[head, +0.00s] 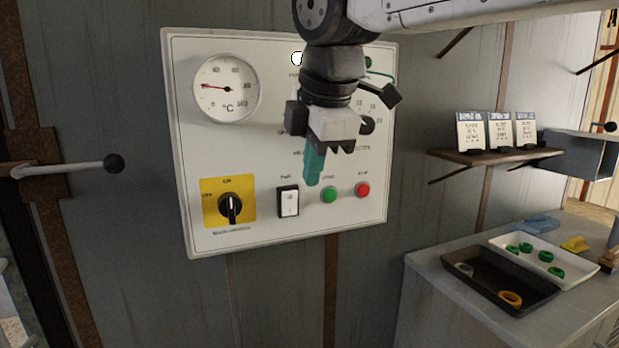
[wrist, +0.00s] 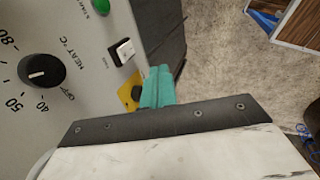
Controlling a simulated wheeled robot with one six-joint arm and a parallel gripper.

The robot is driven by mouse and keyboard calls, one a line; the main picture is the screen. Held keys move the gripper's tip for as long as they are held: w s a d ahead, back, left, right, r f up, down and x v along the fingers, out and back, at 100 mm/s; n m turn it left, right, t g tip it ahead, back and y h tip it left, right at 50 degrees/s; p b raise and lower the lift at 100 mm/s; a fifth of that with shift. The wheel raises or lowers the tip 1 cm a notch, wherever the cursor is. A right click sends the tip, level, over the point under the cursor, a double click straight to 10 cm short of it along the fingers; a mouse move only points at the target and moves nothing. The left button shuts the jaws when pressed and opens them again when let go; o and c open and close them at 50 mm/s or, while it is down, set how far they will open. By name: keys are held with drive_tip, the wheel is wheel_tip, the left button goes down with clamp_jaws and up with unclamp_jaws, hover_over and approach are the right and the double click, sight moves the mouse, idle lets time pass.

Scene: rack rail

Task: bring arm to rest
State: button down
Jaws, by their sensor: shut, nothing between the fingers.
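My gripper (head: 313,180) hangs from my arm in the head view, in front of the white control panel (head: 270,235). Its teal fingers point down and are shut with nothing between them. The fingers (wrist: 158,85) also show in the wrist view, beside the panel. My arm comes in from the upper right and hides the panel's upper middle, including part of a dial. I cannot tell how far the fingertips are from the panel face.
The panel has a gauge (head: 227,88), yellow-plated rotary switch (head: 229,203), rocker switch (head: 288,201), green button (head: 329,194) and red button (head: 362,190). A lever (head: 70,168) juts out left. A shelf (head: 480,157) and a bench with trays (head: 500,290) stand right.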

idle(0.3)
drive_tip(key=s+d+f+m+g, duration=0.1)
drive_tip(key=s+d+f+m, duration=0.8)
drive_tip(key=d+f+m, duration=0.1)
drive_tip(key=s+d+f+m+g+h, duration=0.1)
drive_tip(key=s+d+f+m, duration=0.8)
drive_tip(key=d, duration=0.4)
drive_tip(key=s+m, duration=0.1)
drive_tip(key=m, duration=0.1)
drive_tip(key=shift+s+d+f+m+g, duration=0.2)
drive_tip(key=shift+d+f+m+g, duration=0.2)
